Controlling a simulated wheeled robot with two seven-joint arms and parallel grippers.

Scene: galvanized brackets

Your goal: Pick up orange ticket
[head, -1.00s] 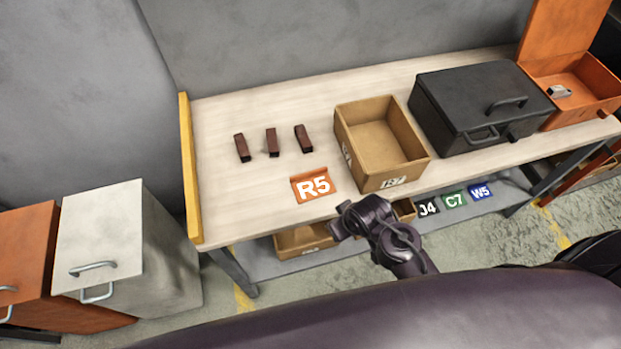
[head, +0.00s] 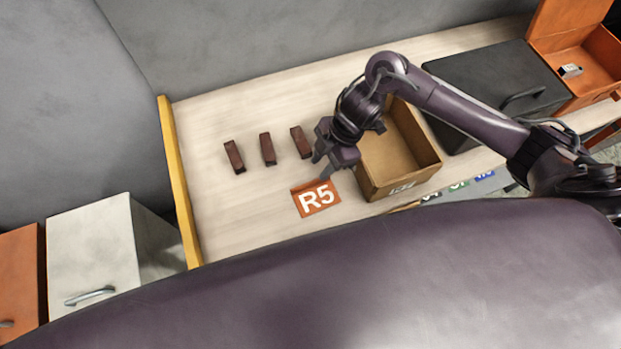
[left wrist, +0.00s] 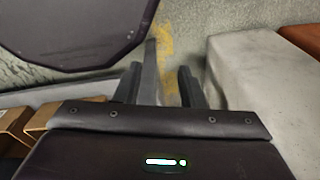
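The orange ticket (head: 317,197), marked R5 in white, lies on the pale workbench top (head: 230,215) near its front edge. My right gripper (head: 321,167) is just above and behind the ticket in the head view. Its fingers are apart with nothing between them, and it does not appear to touch the ticket. My left gripper (left wrist: 160,88) shows only in the left wrist view. It is open and empty, pointing toward the floor beside a grey cabinet (left wrist: 255,75).
Several dark red-brown blocks (head: 268,149) lie behind the ticket. An open cardboard box (head: 400,180) stands right of it, partly hidden by my right arm. A black case (head: 500,75) and an orange bin (head: 590,85) stand farther right. A yellow rail (head: 180,185) edges the bench's left side.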

